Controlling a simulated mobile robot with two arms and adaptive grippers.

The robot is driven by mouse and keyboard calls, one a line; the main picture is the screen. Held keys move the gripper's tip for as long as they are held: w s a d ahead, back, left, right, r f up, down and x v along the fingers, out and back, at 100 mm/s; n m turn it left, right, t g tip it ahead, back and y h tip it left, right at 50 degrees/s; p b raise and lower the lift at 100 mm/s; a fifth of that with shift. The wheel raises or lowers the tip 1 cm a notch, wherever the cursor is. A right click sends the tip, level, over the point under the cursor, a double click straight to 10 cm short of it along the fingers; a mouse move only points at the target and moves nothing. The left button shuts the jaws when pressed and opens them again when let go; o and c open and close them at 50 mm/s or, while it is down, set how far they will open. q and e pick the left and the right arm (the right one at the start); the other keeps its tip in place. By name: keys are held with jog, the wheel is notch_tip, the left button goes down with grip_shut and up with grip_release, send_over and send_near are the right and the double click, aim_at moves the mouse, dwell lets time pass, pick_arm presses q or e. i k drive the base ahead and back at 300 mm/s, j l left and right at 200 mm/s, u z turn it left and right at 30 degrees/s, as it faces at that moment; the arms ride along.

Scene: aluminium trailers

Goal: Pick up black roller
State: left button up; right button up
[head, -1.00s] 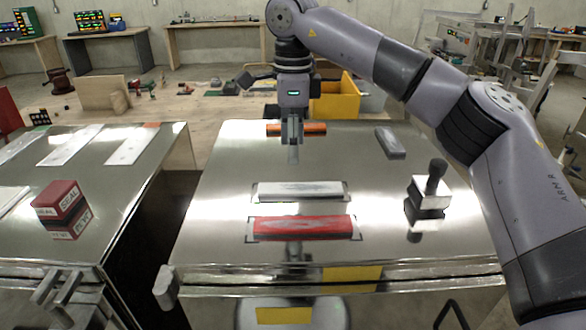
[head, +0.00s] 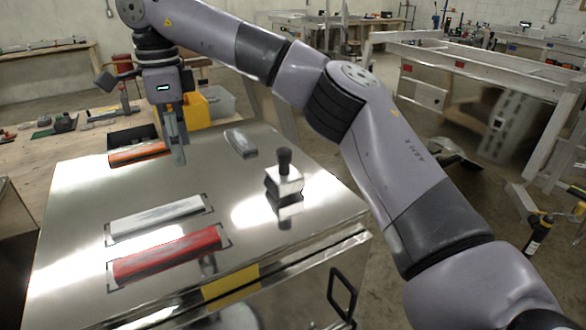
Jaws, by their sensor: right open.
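A black upright cylinder with a rounded top (head: 284,160) stands on a small silver block (head: 285,182) at the right of the shiny metal table (head: 90,190); it is the piece that best fits the black roller. My right gripper (head: 178,152) points down over the far part of the table, left of and beyond the cylinder and apart from it. It is open and nothing shows between its fingers. My left gripper is out of view.
A red bar (head: 168,256) and a pale bar (head: 155,218) lie in marked slots at the table's front. A grey block (head: 241,142) and an orange bar (head: 137,154) lie farther back. A yellow bin (head: 196,110) stands behind. Metal frames (head: 490,75) stand at right.

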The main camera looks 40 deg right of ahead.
aim_at(288, 179)
jog(key=z, duration=1.1)
